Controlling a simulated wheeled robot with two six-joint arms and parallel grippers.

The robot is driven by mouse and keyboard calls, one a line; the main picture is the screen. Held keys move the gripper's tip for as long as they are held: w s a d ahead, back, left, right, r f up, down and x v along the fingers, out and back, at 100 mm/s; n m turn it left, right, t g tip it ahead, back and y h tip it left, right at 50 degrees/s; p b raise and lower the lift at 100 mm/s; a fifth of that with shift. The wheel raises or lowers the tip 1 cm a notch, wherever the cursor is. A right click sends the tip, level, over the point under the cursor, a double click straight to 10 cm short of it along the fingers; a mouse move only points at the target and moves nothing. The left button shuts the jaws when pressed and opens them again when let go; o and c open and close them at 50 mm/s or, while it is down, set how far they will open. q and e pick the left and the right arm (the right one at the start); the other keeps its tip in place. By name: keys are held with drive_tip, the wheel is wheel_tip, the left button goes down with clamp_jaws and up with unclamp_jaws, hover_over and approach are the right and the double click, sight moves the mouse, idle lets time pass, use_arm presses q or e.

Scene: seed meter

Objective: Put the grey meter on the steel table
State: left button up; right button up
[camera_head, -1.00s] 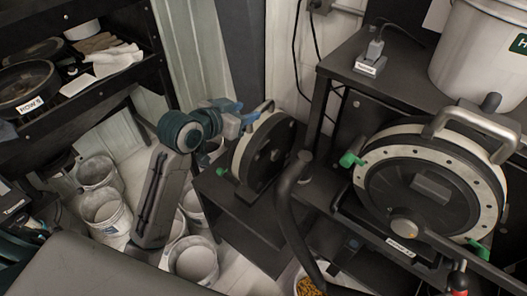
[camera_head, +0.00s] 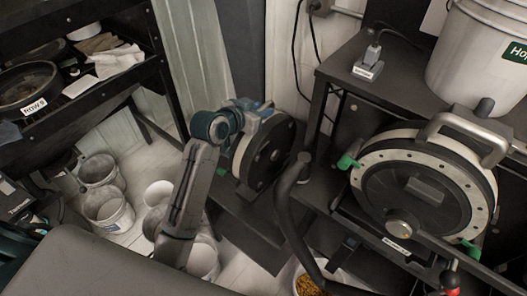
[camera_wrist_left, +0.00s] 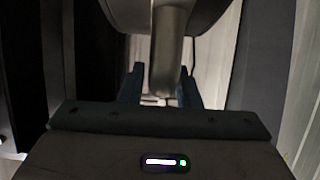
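A round meter with a black face and pale grey rim (camera_head: 241,157) stands upright on a low dark stand in the middle of the head view. My left gripper (camera_head: 262,107) is at its top, hiding its handle. In the left wrist view, two blue fingers (camera_wrist_left: 160,90) stand on either side of a grey handle (camera_wrist_left: 165,65), with a narrow gap showing at the left finger. They look open around it. A flat dark grey surface (camera_head: 90,270) fills the lower left; I cannot tell if it is the steel table. My right gripper is not in view.
A larger round meter (camera_head: 415,195) with a metal handle sits at the right, below a shelf (camera_head: 400,85) holding a white bucket (camera_head: 475,60). A curved dark tube (camera_head: 290,220) rises close right of the middle meter. Several buckets (camera_head: 108,210) stand on the floor at left.

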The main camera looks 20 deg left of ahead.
use_arm(q)
clamp_jaws()
idle(1.1)
drive_tip(key=shift+w+r, duration=0.1)
drive_tip(key=shift+r, duration=0.25)
drive_tip(key=shift+w+f, duration=0.1)
